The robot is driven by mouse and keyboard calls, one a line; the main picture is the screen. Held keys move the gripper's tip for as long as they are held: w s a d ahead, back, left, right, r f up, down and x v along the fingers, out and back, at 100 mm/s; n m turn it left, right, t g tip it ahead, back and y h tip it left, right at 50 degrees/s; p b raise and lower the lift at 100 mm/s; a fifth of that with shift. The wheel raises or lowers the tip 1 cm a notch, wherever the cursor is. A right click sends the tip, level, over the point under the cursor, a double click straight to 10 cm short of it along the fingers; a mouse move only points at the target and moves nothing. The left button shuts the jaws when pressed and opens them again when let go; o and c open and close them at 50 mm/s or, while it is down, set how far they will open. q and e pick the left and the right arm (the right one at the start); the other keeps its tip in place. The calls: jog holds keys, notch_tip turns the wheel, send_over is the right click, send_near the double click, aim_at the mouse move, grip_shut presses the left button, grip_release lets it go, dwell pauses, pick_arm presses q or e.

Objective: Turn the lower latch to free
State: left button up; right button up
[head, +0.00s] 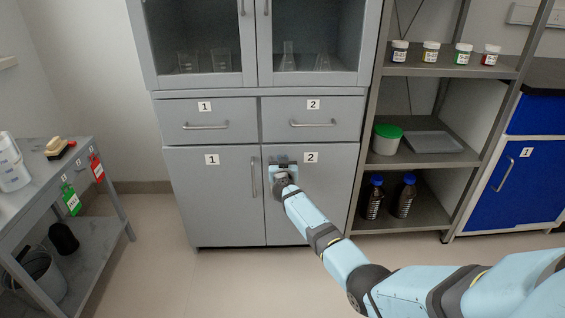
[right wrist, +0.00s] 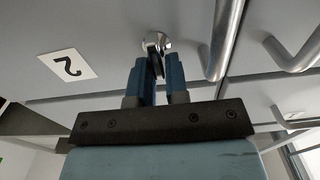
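The latch (right wrist: 157,43) is a small shiny metal turn-piece on the grey door face, seen in the right wrist view. My right gripper (right wrist: 160,66) has its two blue fingers on either side of the latch's lever, with only a narrow gap that the lever seems to fill. In the head view my right gripper (head: 283,164) is at the upper left part of the lower door marked 2 (head: 330,195), and it hides the latch there. My left gripper is in neither view.
The lower door marked 1 (head: 205,195) has a vertical bar handle (head: 253,177) just left of my gripper. Drawers (head: 312,105) with bar handles are above. An open shelf rack (head: 425,215) stands to the right. The floor in front is clear.

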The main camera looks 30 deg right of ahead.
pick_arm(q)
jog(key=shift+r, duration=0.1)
pick_arm(e)
grip_shut()
pick_arm(q)
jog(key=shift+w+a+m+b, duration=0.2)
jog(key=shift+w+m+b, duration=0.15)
jog(key=shift+b, duration=0.25)
pick_arm(e)
jog(key=m, duration=0.6)
jog(key=d+f+m, duration=0.1)
jog(key=m, duration=0.5)
jog(key=s+f+m, duration=0.1)
jog(key=m, duration=0.4)
jog(key=shift+d+m, duration=0.2)
jog(key=shift+m, duration=0.2)
jog(key=o, duration=0.6)
grip_release()
jog(key=shift+r, duration=0.1)
jog(key=shift+o, duration=0.2)
